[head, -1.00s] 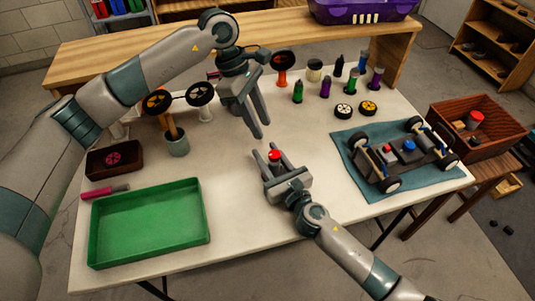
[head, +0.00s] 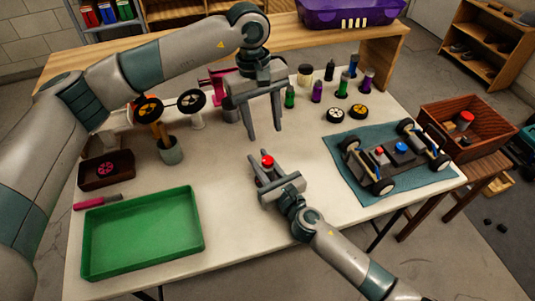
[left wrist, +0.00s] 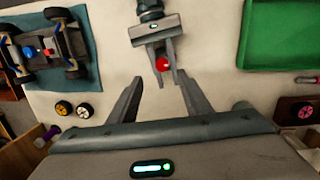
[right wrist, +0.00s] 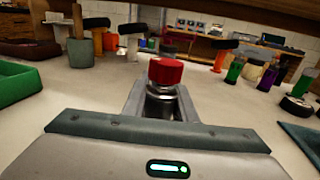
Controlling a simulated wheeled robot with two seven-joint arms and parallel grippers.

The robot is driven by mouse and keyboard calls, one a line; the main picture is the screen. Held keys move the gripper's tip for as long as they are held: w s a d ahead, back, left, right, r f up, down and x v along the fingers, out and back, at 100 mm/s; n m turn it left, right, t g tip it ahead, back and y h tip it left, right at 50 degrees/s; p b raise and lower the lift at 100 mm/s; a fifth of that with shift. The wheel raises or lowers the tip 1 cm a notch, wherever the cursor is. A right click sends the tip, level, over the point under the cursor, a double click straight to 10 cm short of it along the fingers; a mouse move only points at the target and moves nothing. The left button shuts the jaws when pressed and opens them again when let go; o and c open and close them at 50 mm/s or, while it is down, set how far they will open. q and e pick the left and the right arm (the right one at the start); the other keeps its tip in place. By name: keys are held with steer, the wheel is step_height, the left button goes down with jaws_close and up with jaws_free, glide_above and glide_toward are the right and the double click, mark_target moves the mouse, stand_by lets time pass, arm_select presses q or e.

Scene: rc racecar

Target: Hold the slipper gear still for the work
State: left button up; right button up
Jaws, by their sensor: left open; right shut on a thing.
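My right gripper (head: 266,165) is shut on a small metal part with a red top (right wrist: 166,72), held upright between its fingers over the middle of the table. The red top also shows in the left wrist view (left wrist: 162,64). I cannot tell whether this part is the slipper gear; its lower end is hidden by the fingers. My left gripper (head: 265,133) is open and empty, pointing down, just behind and above the red top. In the left wrist view the red top lies beyond and between its spread fingers (left wrist: 158,78). A pink spoked wheel or gear (head: 107,168) lies in a dark box at the left.
A green tray (head: 143,271) is at front left. A car chassis (head: 400,158) sits on a blue mat (head: 375,198) at right. Several bottles (head: 316,92) and two loose wheels (head: 346,113) stand behind. A wooden crate (head: 497,128) is at far right. White table between tray and mat is clear.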

mark_target(268, 160)
arm_select(q)
steer(key=m, duration=0.3)
steer(key=d+r+m+y, duration=0.1)
steer(key=shift+s+m+t, duration=0.15)
steer(key=shift+m+t, duration=0.15)
steer(key=shift+m, duration=0.1)
steer(key=shift+f, duration=0.15)
step_height(268, 160, down, 12)
steer(key=shift+r, duration=0.15)
stand_by(0.5)
steer(key=c, duration=1.1)
